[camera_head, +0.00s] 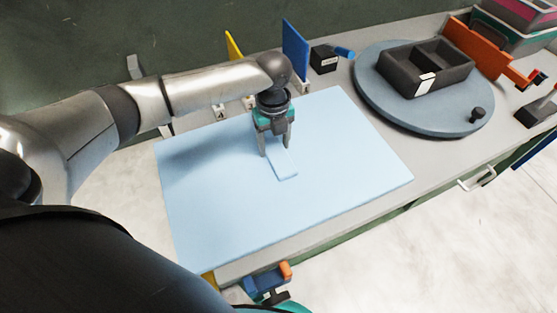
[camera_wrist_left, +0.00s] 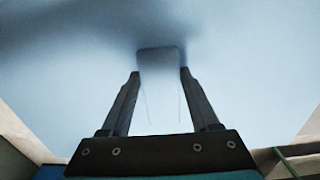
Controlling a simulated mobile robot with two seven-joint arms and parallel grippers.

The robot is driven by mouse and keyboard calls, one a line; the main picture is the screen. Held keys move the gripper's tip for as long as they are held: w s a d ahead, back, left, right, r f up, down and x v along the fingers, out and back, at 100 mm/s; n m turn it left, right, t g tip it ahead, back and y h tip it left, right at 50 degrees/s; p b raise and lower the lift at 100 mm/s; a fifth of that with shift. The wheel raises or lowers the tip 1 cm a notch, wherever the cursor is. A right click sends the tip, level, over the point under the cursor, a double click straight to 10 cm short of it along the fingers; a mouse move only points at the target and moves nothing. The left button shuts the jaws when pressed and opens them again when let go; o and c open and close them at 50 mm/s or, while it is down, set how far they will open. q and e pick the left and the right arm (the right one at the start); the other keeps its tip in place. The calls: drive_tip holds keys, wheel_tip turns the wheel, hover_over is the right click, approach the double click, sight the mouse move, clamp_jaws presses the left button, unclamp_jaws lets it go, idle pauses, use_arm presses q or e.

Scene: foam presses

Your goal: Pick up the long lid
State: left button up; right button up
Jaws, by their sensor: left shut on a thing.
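The long lid (camera_head: 283,168) is a pale blue, flat strip, close in colour to the light blue mat (camera_head: 350,165) under it. In the head view its near end shows below my left gripper (camera_head: 276,152). The left gripper points down with its fingers on either side of the lid and is shut on it. In the left wrist view the lid (camera_wrist_left: 161,85) lies between the two fingertips (camera_wrist_left: 160,74) of the gripper. I cannot tell whether the lid touches the mat or is slightly above it. My right gripper is not in view.
A round grey turntable (camera_head: 400,115) at the back right carries a dark divided box (camera_head: 455,73) and a small knob. Blue (camera_head: 295,48) and yellow (camera_head: 233,45) upright panels and a black block (camera_head: 323,60) stand behind the mat. An orange-and-blue clamp (camera_head: 268,279) sits at the front edge.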

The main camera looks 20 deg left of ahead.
use_arm(q)
drive_tip(key=shift+c, duration=1.2)
drive_tip(key=shift+r, duration=0.1)
